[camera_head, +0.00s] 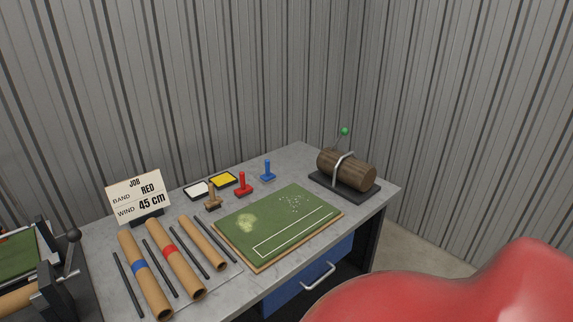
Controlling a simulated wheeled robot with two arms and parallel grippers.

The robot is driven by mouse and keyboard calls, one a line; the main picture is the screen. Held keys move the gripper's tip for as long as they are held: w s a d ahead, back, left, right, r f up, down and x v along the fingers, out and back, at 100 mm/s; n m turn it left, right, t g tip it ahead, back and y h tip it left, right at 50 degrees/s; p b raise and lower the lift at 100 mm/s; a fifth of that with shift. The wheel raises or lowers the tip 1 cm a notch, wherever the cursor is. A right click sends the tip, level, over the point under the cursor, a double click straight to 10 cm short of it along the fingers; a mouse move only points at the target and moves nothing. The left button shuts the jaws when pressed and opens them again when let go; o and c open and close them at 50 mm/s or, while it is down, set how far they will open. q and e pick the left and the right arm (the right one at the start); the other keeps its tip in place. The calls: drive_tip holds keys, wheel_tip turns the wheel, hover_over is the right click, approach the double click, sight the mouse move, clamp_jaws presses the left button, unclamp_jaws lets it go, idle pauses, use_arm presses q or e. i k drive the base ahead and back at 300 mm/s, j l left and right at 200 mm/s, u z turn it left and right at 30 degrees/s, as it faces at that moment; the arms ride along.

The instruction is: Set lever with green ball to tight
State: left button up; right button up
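A lever with a green ball (345,131) on its end stands up behind a brown wooden roll (347,170) at the table's far right end. The lever's thin rod leans slightly to the right at its top. The roll lies on a dark base plate (369,195), with a grey metal band (340,165) bent over it. No tight marking can be read near the lever. Neither of my grippers is in view.
The grey table (385,192) holds a green turf board (262,245), red (243,184), blue (267,170) and tan stamps (213,197), two ink pads, several tubes, and a job sign (139,192). A black-knobbed lever (73,236) stands left. A large red shape (450,290) blocks the lower right.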

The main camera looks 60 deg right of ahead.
sight(344, 131)
drive_tip(key=z, duration=2.1)
drive_tip(key=i+j, duration=0.1)
drive_tip(key=i, duration=0.45)
drive_tip(key=i+j+z, duration=0.15)
drive_tip(key=i, duration=0.4)
